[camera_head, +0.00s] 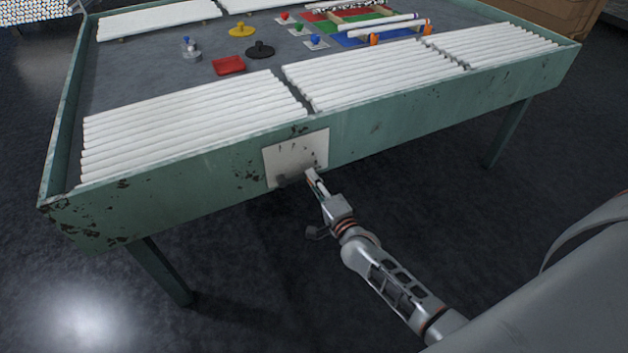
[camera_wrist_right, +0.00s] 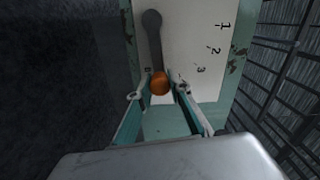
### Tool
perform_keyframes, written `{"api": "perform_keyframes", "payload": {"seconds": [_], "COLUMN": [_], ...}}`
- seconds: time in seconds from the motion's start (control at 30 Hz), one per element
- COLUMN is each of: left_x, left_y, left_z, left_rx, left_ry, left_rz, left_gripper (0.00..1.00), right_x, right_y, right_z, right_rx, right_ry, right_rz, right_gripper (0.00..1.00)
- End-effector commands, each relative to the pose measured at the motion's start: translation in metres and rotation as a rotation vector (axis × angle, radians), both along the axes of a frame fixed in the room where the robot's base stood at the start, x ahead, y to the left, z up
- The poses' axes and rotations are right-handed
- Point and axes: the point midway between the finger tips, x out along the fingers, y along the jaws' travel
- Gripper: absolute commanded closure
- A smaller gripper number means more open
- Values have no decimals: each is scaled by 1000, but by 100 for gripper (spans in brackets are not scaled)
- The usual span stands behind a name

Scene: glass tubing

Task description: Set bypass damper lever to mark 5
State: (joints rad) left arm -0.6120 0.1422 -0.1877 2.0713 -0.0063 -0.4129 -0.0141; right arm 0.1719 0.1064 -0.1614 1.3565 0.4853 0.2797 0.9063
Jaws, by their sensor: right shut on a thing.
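The bypass damper lever is a dark grey arm (camera_wrist_right: 153,40) with an orange ball knob (camera_wrist_right: 160,83) at its end. It is mounted on a white plate (camera_head: 297,152) on the table's green front side. The wrist view shows the plate (camera_wrist_right: 190,35) with marks 1, 2 and 3 along its right; the lever's knob end lies past mark 3, toward my gripper. Any further marks are hidden or unreadable. My right gripper (camera_head: 311,174) is at the plate, its fingers (camera_wrist_right: 158,91) shut on the knob, one on each side. My left gripper is out of view.
The green table (camera_head: 400,123) carries rows of white glass tubes (camera_head: 190,125), a red tray (camera_head: 229,65) and small coloured items. Its legs (camera_head: 160,272) stand left and right of my arm. The floor in front is clear.

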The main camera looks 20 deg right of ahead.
Motion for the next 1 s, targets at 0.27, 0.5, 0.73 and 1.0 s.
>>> {"api": "perform_keyframes", "payload": {"seconds": [0.27, 0.5, 0.73, 1.0], "left_x": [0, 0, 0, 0], "left_y": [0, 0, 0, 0], "left_z": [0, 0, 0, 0], "left_rx": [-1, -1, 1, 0], "left_ry": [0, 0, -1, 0], "left_rz": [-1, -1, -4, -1], "left_gripper": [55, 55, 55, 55], "right_x": [-1, 0, -9, -57], "right_y": [0, 0, 0, -2], "right_z": [-2, -1, -1, -2], "right_rx": [3, 1, 0, 0], "right_ry": [4, 2, 2, 4], "right_rz": [0, 1, 1, 1], "right_gripper": [63, 63, 63, 63]}}
